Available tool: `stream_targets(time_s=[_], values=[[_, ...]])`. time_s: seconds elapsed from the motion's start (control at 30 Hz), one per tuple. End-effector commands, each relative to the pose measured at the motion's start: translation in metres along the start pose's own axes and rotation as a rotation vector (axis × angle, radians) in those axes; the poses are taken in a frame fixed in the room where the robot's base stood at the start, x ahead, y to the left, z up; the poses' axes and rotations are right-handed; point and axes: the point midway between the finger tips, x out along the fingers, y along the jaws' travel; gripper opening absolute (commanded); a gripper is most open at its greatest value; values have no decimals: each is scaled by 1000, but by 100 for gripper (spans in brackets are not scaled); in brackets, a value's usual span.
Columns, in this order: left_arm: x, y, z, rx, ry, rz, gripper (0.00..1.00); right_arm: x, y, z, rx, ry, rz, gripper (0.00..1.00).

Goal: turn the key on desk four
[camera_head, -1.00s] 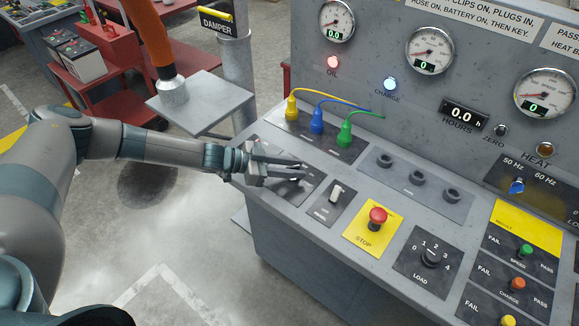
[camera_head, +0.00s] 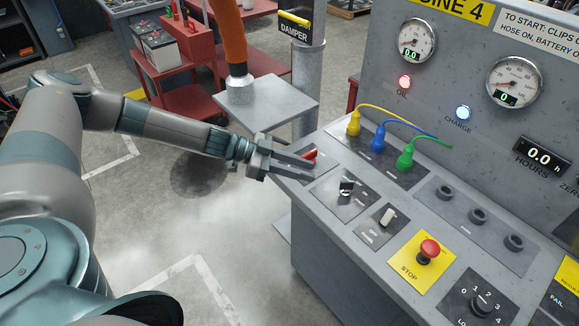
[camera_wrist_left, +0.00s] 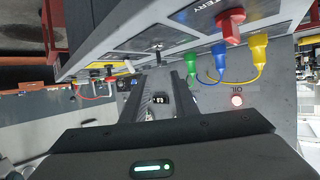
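The key (camera_head: 346,187) is a small dark and silver piece on its plate on the grey sloping top of desk four (camera_head: 330,231). In the left wrist view the key (camera_wrist_left: 158,46) stands beyond my fingers. Whether it is turned I cannot tell. My left gripper (camera_head: 312,171) is open and empty, to the left of the key and apart from it. Its fingers pass in front of the red battery handle (camera_head: 310,155); whether they touch it I cannot tell. The handle (camera_wrist_left: 230,26) shows clear of the fingers in the left wrist view. My right gripper is not in view.
Yellow (camera_head: 354,124), blue (camera_head: 377,139) and green (camera_head: 405,156) plugs stand behind the key. A small switch (camera_head: 387,217) and a red stop button (camera_head: 429,249) lie to its right. A grey side table (camera_head: 285,98) and damper post (camera_head: 307,75) stand beyond the gripper.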

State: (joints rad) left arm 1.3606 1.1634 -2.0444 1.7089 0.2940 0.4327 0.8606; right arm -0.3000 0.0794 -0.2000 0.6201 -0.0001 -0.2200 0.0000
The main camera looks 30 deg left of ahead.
Motion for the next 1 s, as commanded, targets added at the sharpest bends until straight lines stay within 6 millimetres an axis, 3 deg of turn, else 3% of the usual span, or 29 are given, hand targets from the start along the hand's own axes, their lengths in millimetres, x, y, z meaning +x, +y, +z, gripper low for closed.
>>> stream_targets(time_s=[0.1, 0.3, 1.0], values=[[-19, 0, 0, 1, 0, -1, 27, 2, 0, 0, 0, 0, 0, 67], [-35, 0, 0, 0, 0, 0, 27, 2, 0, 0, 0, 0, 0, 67], [-37, 0, 0, 0, 0, 1, 27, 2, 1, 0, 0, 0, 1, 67]])
